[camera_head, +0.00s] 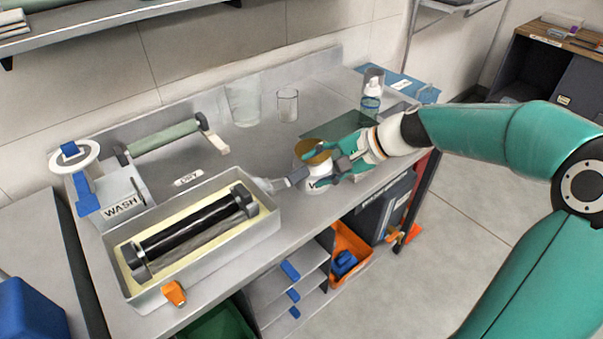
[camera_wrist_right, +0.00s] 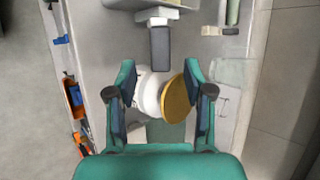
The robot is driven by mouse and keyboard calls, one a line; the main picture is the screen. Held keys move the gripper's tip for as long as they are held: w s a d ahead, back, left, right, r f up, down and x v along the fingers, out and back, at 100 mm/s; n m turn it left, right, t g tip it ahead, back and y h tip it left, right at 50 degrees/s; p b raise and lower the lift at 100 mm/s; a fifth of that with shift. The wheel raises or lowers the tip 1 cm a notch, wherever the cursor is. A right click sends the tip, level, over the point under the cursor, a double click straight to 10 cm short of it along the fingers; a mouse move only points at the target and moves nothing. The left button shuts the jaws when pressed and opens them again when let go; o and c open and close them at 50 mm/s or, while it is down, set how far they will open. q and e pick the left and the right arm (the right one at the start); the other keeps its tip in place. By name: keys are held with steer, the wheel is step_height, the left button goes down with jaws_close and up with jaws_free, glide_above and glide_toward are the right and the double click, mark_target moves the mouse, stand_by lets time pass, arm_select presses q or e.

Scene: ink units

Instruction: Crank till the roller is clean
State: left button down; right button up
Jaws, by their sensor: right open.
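A dark roller (camera_head: 195,234) lies in a wash tray (camera_head: 235,246) holding pale yellow liquid, at the front left of the bench. Black end blocks carry it. A crank with a grey handle (camera_head: 295,176) sticks out past the tray's right end; it also shows at the top of the right wrist view (camera_wrist_right: 160,48). My right gripper (camera_head: 322,163) is open, just right of the handle. In the wrist view its fingers (camera_wrist_right: 162,82) are wide apart, and the handle lies beyond their tips, apart from them. My left gripper is not in view.
A white labelled jar (camera_head: 317,187) and a gold disc (camera_head: 318,157) stand by my right gripper. Behind are a green roller on a stand (camera_head: 165,137), clear beakers (camera_head: 287,105) and a pump bottle (camera_head: 371,92). An orange clip (camera_head: 174,293) sits at the tray's front edge.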

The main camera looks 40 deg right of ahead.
mark_target(302, 174)
steer(key=x, duration=0.5)
steer(key=shift+w+a+f, duration=0.15)
steer(key=shift+w+f, duration=0.05)
steer(key=shift+f, duration=0.05)
steer(key=shift+c, duration=0.3)
jaws_close()
